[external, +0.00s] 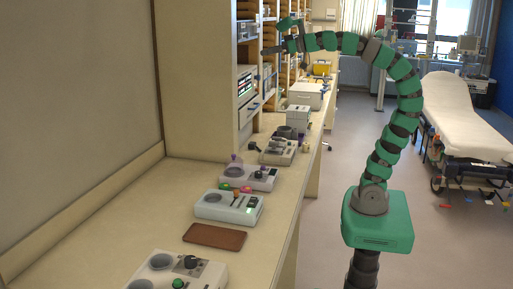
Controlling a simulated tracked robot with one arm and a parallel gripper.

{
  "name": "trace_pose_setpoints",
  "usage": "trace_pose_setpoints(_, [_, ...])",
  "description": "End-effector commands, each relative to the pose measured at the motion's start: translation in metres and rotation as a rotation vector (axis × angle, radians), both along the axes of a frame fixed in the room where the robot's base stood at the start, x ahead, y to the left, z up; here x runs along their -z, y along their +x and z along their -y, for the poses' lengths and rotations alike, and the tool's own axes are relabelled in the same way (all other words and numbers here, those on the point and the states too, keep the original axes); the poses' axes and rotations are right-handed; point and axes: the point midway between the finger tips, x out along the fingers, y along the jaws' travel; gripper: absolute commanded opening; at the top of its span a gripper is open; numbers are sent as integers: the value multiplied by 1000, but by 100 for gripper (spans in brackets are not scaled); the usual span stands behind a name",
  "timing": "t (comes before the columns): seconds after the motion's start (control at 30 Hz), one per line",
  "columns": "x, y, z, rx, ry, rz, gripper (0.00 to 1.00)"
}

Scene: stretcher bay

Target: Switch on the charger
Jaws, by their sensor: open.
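Several pale desktop units stand in a row on the counter, and I cannot tell for certain which is the charger. The nearest unit (212,278) has two round wells, a dark knob and a green knob. The second unit (215,210) has a well, an orange-tipped lever and a small green lit patch. The third unit (262,184) has a well and a dark control, with a purple cone-like piece by it. A fourth unit (270,158) sits farther back. My gripper (276,37) is open and empty, high up by the shelves at the back, well away from the units.
A brown flat pad (214,237) lies between the two nearest units. A white box (299,116) and a yellow case (321,68) stand farther along the counter (105,215). Shelving (243,115) rises at its left. A stretcher (450,105) stands right, with open floor between.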

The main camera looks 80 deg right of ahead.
Motion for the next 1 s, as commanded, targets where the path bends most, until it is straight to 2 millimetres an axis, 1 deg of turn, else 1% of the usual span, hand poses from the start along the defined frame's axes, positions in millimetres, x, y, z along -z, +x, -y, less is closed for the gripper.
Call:
trace_pose_setpoints(0.17, [0, 0, 0, 0, 0, 0, 100])
trace_pose_setpoints(0.2, [0, 0, 0, 0, 0, 0, 97])
trace_pose_setpoints(0.27, [0, 0, 0, 0, 0, 0, 81])
trace_pose_setpoints(0.3, [0, 0, 0, 0, 0, 0, 69])
trace_pose_setpoints(0.37, [0, 0, 0, 0, -1, 0, 53])
trace_pose_setpoints(0.4, [0, 0, 0, 0, -1, 0, 42])
trace_pose_setpoints(0.47, [0, 0, 0, 0, -1, 0, 25])
trace_pose_setpoints(0.5, [0, 1, 0, 0, -1, 0, 14])
trace_pose_setpoints(0.53, [0, 1, 0, 0, -1, -1, 5])
trace_pose_setpoints(0.57, [0, 1, 0, 1, 0, -1, 0])
trace_pose_setpoints(0.67, [1, 5, 4, 7, 9, -11, 0])
trace_pose_setpoints(0.77, [7, 17, 12, 23, 29, -39, 0])
trace_pose_setpoints(0.87, [18, 34, 27, 53, 68, -90, 0])
trace_pose_setpoints(1.0, [34, 60, 55, 105, 137, -163, 0])
